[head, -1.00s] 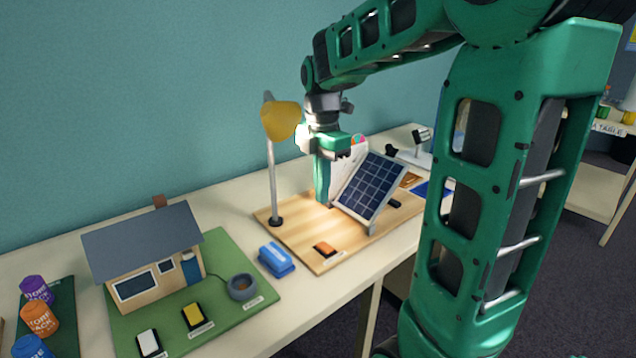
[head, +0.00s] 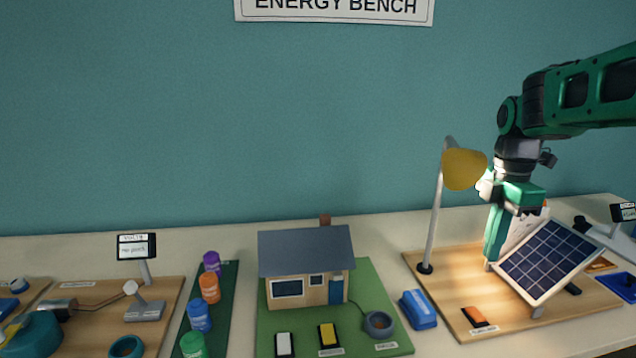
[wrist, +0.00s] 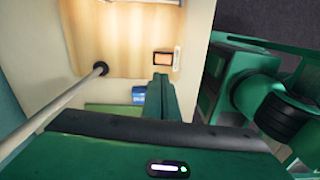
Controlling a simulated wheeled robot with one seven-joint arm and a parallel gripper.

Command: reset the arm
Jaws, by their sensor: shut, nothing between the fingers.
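My gripper (head: 492,252) is the green one at the right of the head view. It points down beside the solar panel (head: 548,262) and the yellow-headed lamp (head: 464,169), over the wooden board (head: 455,300). Its fingers are shut with nothing held. In the wrist view the closed fingers (wrist: 163,85) show over the bench, with the lamp pole (wrist: 60,108) at left. I cannot tell whether the fingertips touch the panel or the board.
A model house (head: 305,265) stands on a green base left of the board. A blue block (head: 418,309) and an orange switch (head: 476,318) sit close by. Several coloured cylinders (head: 210,288) stand farther left. The wall space above the house is clear.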

